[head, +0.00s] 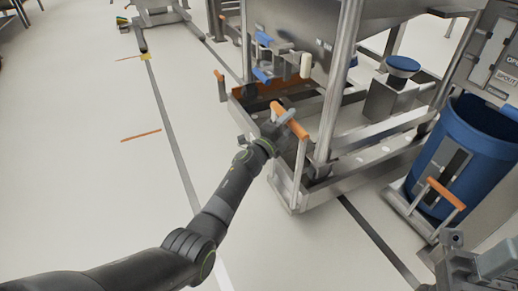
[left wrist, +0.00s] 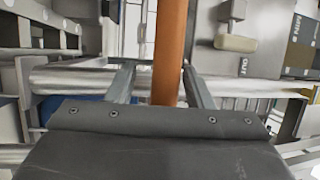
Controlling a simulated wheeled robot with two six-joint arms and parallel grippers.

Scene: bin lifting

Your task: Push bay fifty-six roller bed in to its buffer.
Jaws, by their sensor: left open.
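A low steel frame (head: 345,165), which looks like the roller bed, stands under a steel machine. An orange handle (head: 290,121) tops its near upright post. My left gripper (head: 283,117) is at this handle. In the left wrist view, the orange bar (left wrist: 169,45) runs between the two spread fingers of my left gripper (left wrist: 158,72); I cannot tell whether they touch it. Grey parts at the lower right edge of the head view may be my right gripper (head: 456,240); its fingers are unclear. No bay number is legible.
A blue bin (head: 455,150) stands at the right, with another orange handle (head: 446,193) in front. A blue-topped stool-like piece (head: 403,66) stands behind the frame. Another orange handle (head: 220,83) is at the frame's far left.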

